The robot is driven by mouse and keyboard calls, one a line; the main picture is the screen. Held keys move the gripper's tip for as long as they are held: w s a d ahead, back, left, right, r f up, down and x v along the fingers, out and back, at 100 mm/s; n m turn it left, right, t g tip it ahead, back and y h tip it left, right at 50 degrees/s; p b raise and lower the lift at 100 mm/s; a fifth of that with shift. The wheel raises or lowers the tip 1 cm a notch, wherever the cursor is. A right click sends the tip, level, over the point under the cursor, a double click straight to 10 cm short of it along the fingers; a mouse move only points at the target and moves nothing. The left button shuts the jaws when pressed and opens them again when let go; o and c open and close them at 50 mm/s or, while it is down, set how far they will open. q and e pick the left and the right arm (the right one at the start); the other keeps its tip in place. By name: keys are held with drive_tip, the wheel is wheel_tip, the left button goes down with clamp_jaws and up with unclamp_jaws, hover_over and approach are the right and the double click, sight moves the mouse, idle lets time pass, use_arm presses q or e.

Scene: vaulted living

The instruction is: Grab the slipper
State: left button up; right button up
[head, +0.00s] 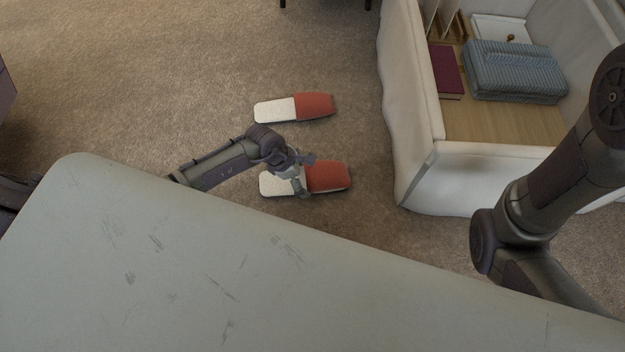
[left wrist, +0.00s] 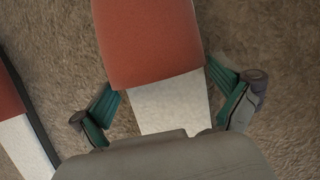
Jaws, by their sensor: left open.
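Two slippers with red-orange toes and white insoles lie on the carpet in the head view. The nearer slipper (head: 329,177) has my left gripper (head: 301,173) over its white part, near where the red begins. The farther slipper (head: 313,105) lies apart, just beyond. In the left wrist view, the nearer slipper (left wrist: 150,42) runs up the middle, between the spread fingers of my left gripper (left wrist: 164,90). The gripper is open, one finger on each side of the slipper. The slipper's lower end is hidden behind the gripper body. My right gripper is not in view.
A white-sided storage bench (head: 478,170) stands to the right, holding a folded blue blanket (head: 513,70) and a dark red book (head: 446,72). My right arm shows at the right edge. The brown carpet (head: 150,80) is clear left of the slippers.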

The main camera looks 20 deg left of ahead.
use_arm(q)
drive_tip(key=c, duration=0.9)
drive_tip(key=shift+o, duration=0.2)
